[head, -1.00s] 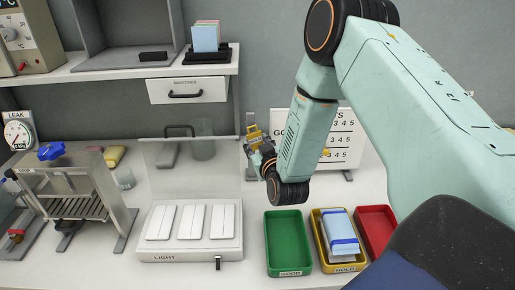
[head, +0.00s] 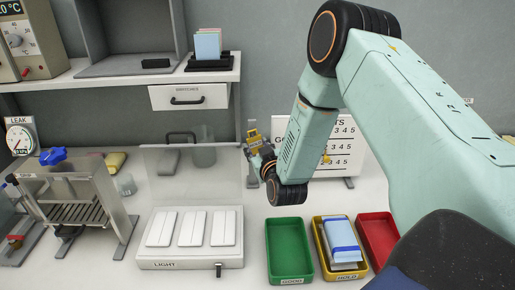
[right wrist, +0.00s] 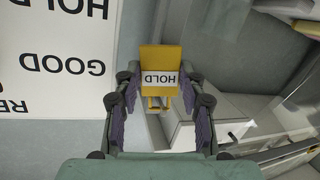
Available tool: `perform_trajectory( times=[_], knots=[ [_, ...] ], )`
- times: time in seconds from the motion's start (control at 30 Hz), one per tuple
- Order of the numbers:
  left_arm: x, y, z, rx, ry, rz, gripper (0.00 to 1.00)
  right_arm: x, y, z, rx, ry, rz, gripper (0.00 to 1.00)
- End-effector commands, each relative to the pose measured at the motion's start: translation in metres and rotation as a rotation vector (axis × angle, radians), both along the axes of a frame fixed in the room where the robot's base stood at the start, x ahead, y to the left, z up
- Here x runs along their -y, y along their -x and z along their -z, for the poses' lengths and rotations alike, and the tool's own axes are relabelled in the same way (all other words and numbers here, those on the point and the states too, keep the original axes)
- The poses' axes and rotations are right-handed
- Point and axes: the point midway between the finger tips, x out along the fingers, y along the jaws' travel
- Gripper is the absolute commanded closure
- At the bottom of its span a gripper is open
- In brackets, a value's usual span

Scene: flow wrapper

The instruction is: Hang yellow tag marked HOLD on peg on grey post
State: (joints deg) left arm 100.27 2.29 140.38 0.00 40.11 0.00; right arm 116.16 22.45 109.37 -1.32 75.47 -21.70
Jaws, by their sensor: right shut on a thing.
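The yellow tag (right wrist: 161,55) has a white label reading HOLD, upside down in the right wrist view. It also shows small in the head view (head: 255,141). My right gripper (right wrist: 159,84) is shut on the tag, with a finger on each side of it. In the head view my right gripper (head: 262,158) is above the table, beside the clear panel. The grey post (head: 251,124) shows just behind the tag, mostly covered by it and the gripper. I cannot make out the peg, nor whether the tag touches it. My left gripper is not in view.
A white lettered board (head: 340,138) stands right of the post, partly behind my arm. Green (head: 289,274), yellow (head: 324,264) and red (head: 378,237) trays stand in front, the yellow one holding blue-and-white packs. A light box (head: 191,262) with a clear panel (head: 210,165) is at left.

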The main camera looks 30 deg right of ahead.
Motion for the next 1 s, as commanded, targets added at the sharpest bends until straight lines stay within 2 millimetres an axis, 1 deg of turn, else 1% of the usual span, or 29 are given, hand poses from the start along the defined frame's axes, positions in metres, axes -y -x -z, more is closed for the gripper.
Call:
perform_trajectory(
  times=[0.17,0.2,0.5,0.83,0.93,1.0],
  knots=[
    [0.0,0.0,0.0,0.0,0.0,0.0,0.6,0.0,0.0,0.0,0.0,0.0,0.0,0.75],
    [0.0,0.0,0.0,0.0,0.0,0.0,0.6,0.0,0.0,0.0,0.0,0.0,0.0,0.59],
    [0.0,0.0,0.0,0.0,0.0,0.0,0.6,0.0,0.0,0.0,0.0,0.0,0.0,0.33],
    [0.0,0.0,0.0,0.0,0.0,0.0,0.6,0.0,0.002,0.0,0.0,0.0,0.001,0.33],
    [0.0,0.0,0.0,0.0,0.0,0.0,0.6,-0.003,0.01,-0.001,-0.002,-0.001,0.0,0.33],
    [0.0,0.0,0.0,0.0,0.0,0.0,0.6,-0.006,0.019,-0.003,-0.001,-0.001,0.0,0.33]
  ],
)
